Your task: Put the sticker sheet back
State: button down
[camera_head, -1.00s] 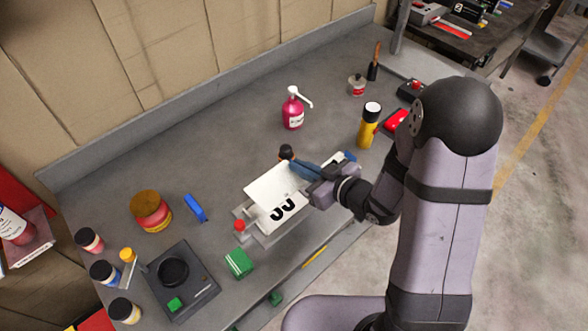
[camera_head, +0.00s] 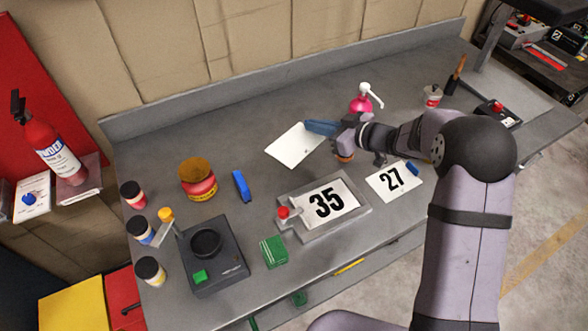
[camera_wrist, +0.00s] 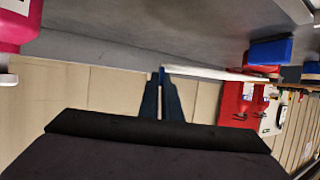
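My gripper (camera_head: 318,127) is shut on a corner of a blank white sheet (camera_head: 297,145), held out to the left of its dark blue fingers. In the wrist view the fingers (camera_wrist: 160,92) are close together, and the sheet (camera_wrist: 208,73) shows as a thin white edge reaching right from the tips. A plate with "35" (camera_head: 327,202) lies in a grey metal fixture (camera_head: 358,225) below the sheet in the picture. A white sheet with "27" (camera_head: 394,180) lies on the bench to the right of the fixture. I cannot tell which is the sticker sheet.
A pink pump bottle (camera_head: 361,104) stands just behind my gripper. A blue block (camera_head: 241,186), red-yellow tin (camera_head: 198,181), green block (camera_head: 273,251) and black device (camera_head: 214,255) stand left of the fixture. The back left of the bench (camera_head: 235,130) is clear.

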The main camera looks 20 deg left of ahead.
aim_at(312, 156)
jog(key=shift+w+a, duration=0.3)
jog(key=shift+a, duration=0.1)
jog(key=shift+f+p, duration=0.9)
jog(key=shift+f, duration=4.1)
jog(key=shift+f, duration=0.1)
jog(key=shift+f, duration=0.1)
jog(key=c, duration=2)
grip_release()
